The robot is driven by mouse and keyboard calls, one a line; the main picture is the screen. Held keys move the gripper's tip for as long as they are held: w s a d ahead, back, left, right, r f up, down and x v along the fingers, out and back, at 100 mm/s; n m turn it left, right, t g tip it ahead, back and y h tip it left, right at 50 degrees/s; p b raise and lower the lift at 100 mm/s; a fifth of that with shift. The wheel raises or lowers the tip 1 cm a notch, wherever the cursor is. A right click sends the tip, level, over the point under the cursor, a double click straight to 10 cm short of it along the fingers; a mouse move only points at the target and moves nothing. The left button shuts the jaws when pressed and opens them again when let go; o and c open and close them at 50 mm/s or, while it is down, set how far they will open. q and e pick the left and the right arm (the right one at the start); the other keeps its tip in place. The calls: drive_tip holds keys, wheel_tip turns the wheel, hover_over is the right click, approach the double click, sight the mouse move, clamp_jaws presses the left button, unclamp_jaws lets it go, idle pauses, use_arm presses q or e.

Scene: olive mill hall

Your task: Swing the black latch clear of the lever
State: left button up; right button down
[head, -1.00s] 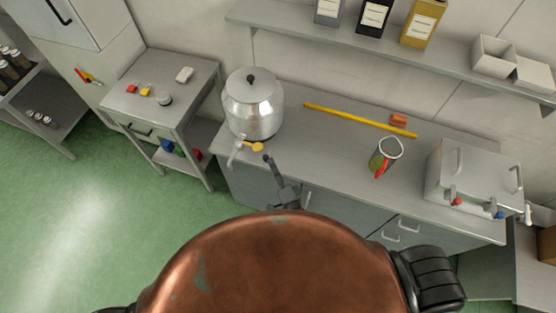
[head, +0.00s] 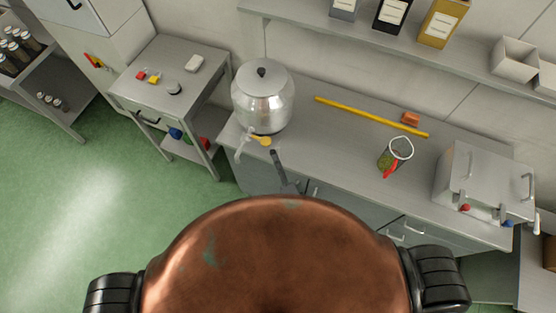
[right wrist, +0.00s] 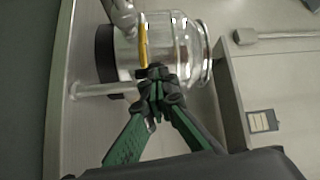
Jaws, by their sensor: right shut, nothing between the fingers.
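The silver urn (head: 262,98) stands at the left end of the counter, with a black-knobbed lid. A pale spout (head: 243,146) and a yellow lever (head: 263,141) are at its lower front. The lever also shows in the right wrist view (right wrist: 143,42). My right gripper (head: 275,155) is just in front of the lever, its fingers shut and empty. In the right wrist view its fingertips (right wrist: 155,74) overlap the lever's near end; I cannot tell whether they touch. I cannot pick out the black latch from the dark fingers. My left gripper is out of view.
On the counter (head: 335,140) are a yellow bar (head: 370,117), an orange block (head: 410,118), a green-filled cup (head: 396,154) and a metal box (head: 484,181). A small side table (head: 160,103) stands left of the urn. A shelf (head: 400,50) runs behind.

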drive_tip(key=shift+w+a+r, duration=0.15)
drive_tip(key=shift+a+r, duration=0.2)
drive_tip(key=shift+a, duration=0.05)
drive_tip(key=shift+s+d+f, duration=0.1)
drive_tip(key=shift+s+f, duration=0.05)
drive_tip(key=shift+s, duration=0.35)
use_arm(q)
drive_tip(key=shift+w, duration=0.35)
use_arm(e)
drive_tip(key=v, duration=1.1)
drive_tip(key=shift+d+f, duration=0.2)
drive_tip(key=shift+d, duration=0.3)
drive_tip(key=shift+s, duration=0.15)
